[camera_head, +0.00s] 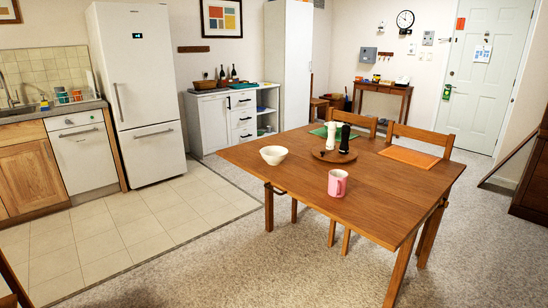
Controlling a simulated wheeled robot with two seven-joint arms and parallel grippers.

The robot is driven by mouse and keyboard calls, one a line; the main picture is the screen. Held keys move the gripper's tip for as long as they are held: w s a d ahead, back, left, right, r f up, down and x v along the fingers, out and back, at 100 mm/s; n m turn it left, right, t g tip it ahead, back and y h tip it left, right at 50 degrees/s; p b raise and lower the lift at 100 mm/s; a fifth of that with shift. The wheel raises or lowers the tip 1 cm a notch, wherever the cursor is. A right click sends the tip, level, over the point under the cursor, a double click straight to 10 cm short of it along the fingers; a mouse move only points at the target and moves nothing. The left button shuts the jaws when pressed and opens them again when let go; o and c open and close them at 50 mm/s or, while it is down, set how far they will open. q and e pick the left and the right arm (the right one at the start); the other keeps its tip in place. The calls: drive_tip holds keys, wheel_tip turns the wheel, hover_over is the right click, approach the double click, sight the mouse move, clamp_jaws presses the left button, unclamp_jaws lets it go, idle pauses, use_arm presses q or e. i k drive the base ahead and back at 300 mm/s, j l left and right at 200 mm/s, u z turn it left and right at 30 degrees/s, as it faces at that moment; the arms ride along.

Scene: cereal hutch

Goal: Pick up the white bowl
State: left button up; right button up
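The white bowl (273,155) stands upright on the left part of the wooden dining table (385,205), a short way in from the table's left edge. Nothing touches it and it looks empty, though its inside is only partly visible. Neither of my grippers shows in the head view.
Behind are a round wooden board (322,157) with a white and a black mill, and placemats. Two chairs stand at the table's far side. Open floor (215,255) lies left and in front.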

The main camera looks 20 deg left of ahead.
sight(274, 157)
drive_tip(key=i+j+u, duration=0.6)
drive_tip(key=i, duration=0.3)
drive_tip(key=i+j+u, duration=0.3)
drive_tip(key=i, duration=0.2)
drive_tip(key=i+u, duration=0.3)
drive_tip(key=i, duration=0.2)
drive_tip(key=i+z, duration=0.4)
drive_tip(key=i+j+z, duration=0.6)
drive_tip(key=i+z, duration=0.15)
